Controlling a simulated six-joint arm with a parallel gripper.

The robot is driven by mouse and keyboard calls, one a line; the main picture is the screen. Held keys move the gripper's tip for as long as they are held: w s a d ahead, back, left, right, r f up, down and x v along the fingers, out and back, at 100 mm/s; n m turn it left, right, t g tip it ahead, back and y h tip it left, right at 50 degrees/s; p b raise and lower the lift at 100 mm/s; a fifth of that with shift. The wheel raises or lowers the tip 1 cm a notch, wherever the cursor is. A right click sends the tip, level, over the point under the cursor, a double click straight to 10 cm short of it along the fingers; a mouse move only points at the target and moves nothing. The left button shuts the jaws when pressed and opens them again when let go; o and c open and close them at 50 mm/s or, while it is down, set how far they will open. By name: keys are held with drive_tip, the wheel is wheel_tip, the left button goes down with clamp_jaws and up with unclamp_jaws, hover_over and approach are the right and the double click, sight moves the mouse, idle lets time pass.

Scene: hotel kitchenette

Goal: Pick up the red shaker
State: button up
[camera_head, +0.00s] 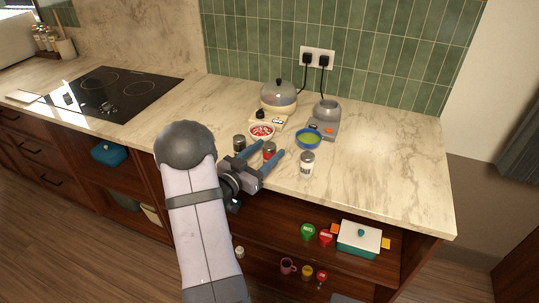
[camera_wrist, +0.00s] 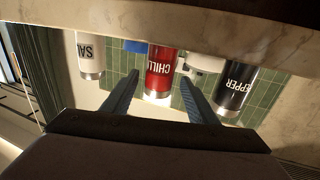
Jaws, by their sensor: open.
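The red shaker (camera_head: 269,149) stands upright on the marble counter near its front edge. In the wrist view, which is upside down, it (camera_wrist: 161,68) is labelled CHILLI and has a silver top. My gripper (camera_head: 270,148) is open, with one blue finger on each side of the red shaker. In the wrist view the fingers of my gripper (camera_wrist: 159,77) flank the shaker, with visible gaps beside it. It is not clear how far the shaker sits between the fingertips.
A dark pepper shaker (camera_head: 239,143) stands left of the red one, and a white salt shaker (camera_head: 307,164) to its right. Behind are a red-filled bowl (camera_head: 261,131) and a blue bowl (camera_head: 308,139). The counter's right side (camera_head: 390,160) is clear.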

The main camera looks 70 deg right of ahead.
sight(275, 145)
drive_tip(key=p+x, duration=0.1)
drive_tip(key=x, duration=0.1)
drive_tip(key=p+x, duration=0.1)
drive_tip(key=shift+s+d+r, duration=0.15)
drive_tip(key=shift+s+d, duration=0.25)
drive_tip(key=shift+d, duration=0.6)
drive_tip(key=c, duration=1.3)
drive_tip(key=shift+r, duration=0.1)
